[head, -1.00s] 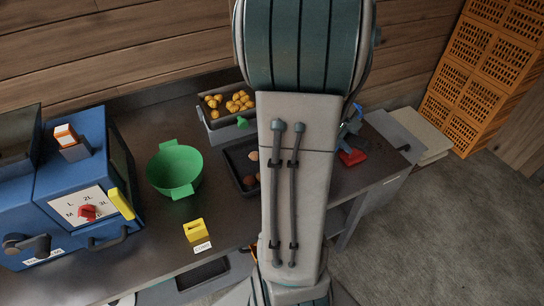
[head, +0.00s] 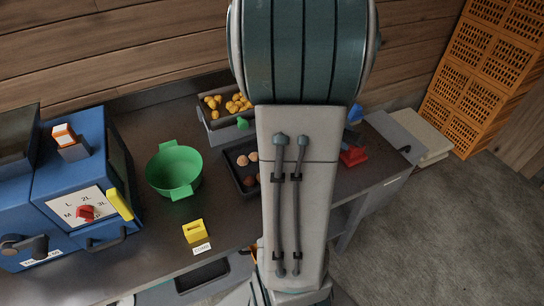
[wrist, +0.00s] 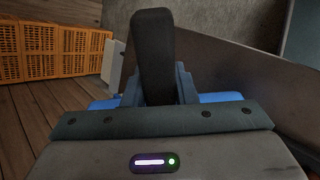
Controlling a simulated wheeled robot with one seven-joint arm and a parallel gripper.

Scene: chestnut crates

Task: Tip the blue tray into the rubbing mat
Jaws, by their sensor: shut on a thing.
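My gripper (wrist: 153,60) is seen from behind in the wrist view, with one dark finger showing. It is shut on the blue tray (wrist: 222,97), whose blue edges stick out on both sides of the jaws. What the tray holds is hidden. In the head view my arm hides the gripper; a small blue patch (head: 355,113) shows right of the arm, and I cannot tell if it is the tray. A dark, low-rimmed square (head: 236,179) with several round brownish pieces lies left of my arm, partly covered; it may be the rubbing mat.
A grey bin (head: 215,122) of yellow-orange pieces stands behind the dark square. A green bowl (head: 174,172), a yellow block (head: 194,230) and a blue machine (head: 75,185) stand to the left. A red object (head: 353,156) is right of my arm. Orange crates (head: 488,75) are stacked beyond.

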